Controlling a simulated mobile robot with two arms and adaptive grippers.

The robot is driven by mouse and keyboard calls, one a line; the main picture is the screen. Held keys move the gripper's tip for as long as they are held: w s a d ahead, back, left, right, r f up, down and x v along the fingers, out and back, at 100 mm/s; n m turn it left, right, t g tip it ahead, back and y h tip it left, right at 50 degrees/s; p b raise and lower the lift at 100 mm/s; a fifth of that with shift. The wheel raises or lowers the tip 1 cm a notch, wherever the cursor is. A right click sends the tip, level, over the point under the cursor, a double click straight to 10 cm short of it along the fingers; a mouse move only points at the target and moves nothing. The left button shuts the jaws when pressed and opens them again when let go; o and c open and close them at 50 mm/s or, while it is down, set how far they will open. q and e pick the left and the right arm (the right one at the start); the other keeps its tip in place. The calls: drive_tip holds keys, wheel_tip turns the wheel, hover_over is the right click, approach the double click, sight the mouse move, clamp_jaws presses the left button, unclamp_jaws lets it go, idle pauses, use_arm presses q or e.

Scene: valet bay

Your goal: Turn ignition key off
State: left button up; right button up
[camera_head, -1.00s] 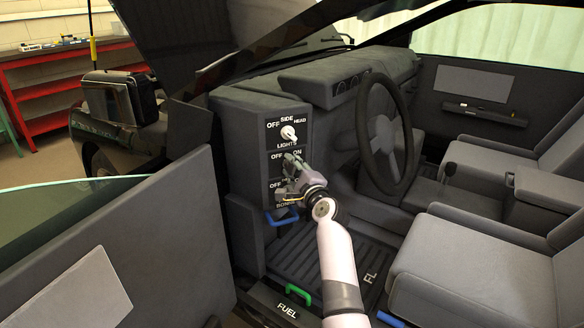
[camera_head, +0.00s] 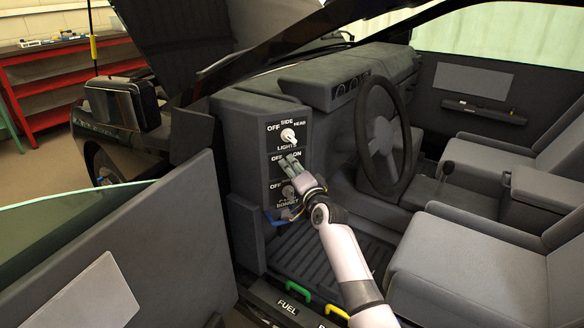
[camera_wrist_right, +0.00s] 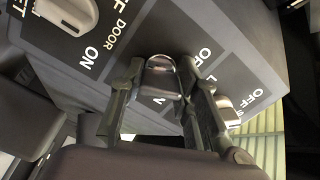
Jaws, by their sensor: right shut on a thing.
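The dark switch panel (camera_head: 293,126) stands left of the steering wheel, with labelled rows. My right gripper (camera_head: 288,162) reaches its middle OFF/ON row from below right. In the right wrist view, the two fingers of my right gripper (camera_wrist_right: 162,76) are shut on a small grey key-like grip (camera_wrist_right: 161,84) with a shiny rounded top, which I take as the ignition key. The fingers hide its base and part of its label, so I cannot tell its exact setting. In the head view the fingers cover it. My left gripper is not in view.
The white lights knob (camera_head: 288,135) sits just above my fingers, and a lower knob (camera_head: 289,191) sits just below. The steering wheel (camera_head: 384,135) is close on the right. The open door (camera_head: 130,245) is on the left. Green FUEL handle (camera_head: 299,291) is low in front.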

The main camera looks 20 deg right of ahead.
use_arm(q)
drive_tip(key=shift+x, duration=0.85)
use_arm(e)
drive_tip(key=shift+f+n, duration=0.15)
drive_tip(key=shift+n, duration=0.55)
drive_tip(key=o, duration=1.2)
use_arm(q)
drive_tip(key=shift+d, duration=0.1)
use_arm(e)
drive_tip(key=s, duration=0.8)
drive_tip(key=s+d, duration=0.1)
drive_tip(key=s, duration=0.3)
drive_tip(key=shift+d, duration=0.1)
